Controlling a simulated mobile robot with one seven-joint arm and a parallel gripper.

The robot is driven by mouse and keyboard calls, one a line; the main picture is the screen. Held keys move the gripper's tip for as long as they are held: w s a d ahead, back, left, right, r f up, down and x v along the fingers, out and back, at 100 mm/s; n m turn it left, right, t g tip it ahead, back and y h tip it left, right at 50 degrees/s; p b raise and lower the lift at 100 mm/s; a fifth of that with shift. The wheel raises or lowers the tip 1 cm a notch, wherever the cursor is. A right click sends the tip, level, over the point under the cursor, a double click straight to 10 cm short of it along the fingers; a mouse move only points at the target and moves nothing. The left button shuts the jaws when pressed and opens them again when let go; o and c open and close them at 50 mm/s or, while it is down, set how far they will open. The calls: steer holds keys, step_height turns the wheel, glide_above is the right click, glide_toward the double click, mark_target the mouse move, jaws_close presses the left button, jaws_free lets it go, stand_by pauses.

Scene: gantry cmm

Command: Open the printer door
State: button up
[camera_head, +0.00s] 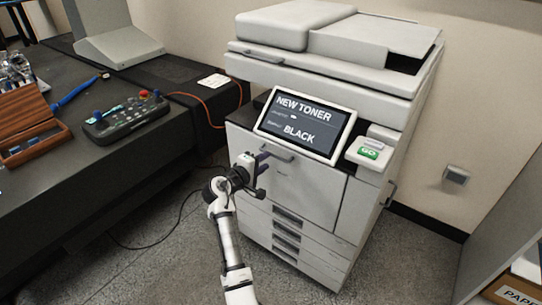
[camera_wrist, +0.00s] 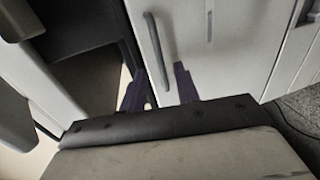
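The white printer (camera_head: 335,95) stands against the wall in the head view. Its front door (camera_head: 305,195) is a flat panel below the tilted screen and looks shut. The door's bar handle (camera_head: 277,152) runs along the upper left of the panel. My gripper (camera_head: 261,168) is in front of the door at the handle's left end. In the wrist view my gripper (camera_wrist: 160,80) is open, with two dark fingers apart. The handle (camera_wrist: 157,50) shows between and just beyond the fingertips against the door (camera_wrist: 220,50). I cannot tell whether either finger touches it.
The screen (camera_head: 306,124) reads "NEW TONER" and "BLACK". A green GO button (camera_head: 369,153) sits right of it. A dark bench (camera_head: 110,170) with a control box (camera_head: 126,115) and an open wooden case (camera_head: 30,125) stands left. Grey floor is clear in front of the printer, apart from a cable.

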steer(key=shift+x, duration=2.3)
jaws_close()
